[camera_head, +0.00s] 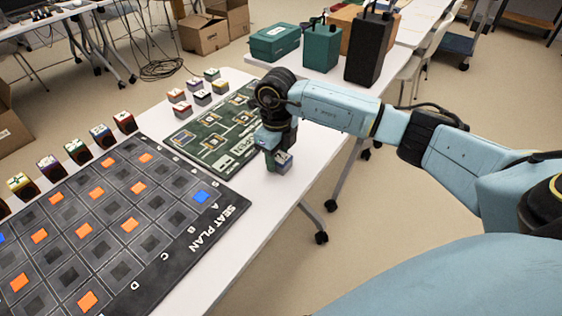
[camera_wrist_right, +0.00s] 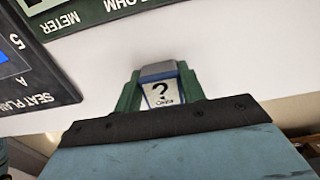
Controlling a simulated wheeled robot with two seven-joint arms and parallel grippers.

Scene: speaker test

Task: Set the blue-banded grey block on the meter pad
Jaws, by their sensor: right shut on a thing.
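My right gripper (camera_head: 276,157) is shut on the grey block with a blue band (camera_head: 284,163), near the table's right edge. The green board (camera_head: 215,128) lies to the left of the gripper. In the right wrist view its edge reads "OHM METER" (camera_wrist_right: 62,24), and part of a pale-framed pad (camera_wrist_right: 35,4) shows there, cut off by the picture's edge. My left gripper is not in view.
A dark seat plan board (camera_head: 110,225) with orange and blue squares fills the table's near left. Several small coloured blocks stand behind it, and several more (camera_head: 197,90) stand behind the green board. Bare white table (camera_head: 262,195) lies in front of the gripper.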

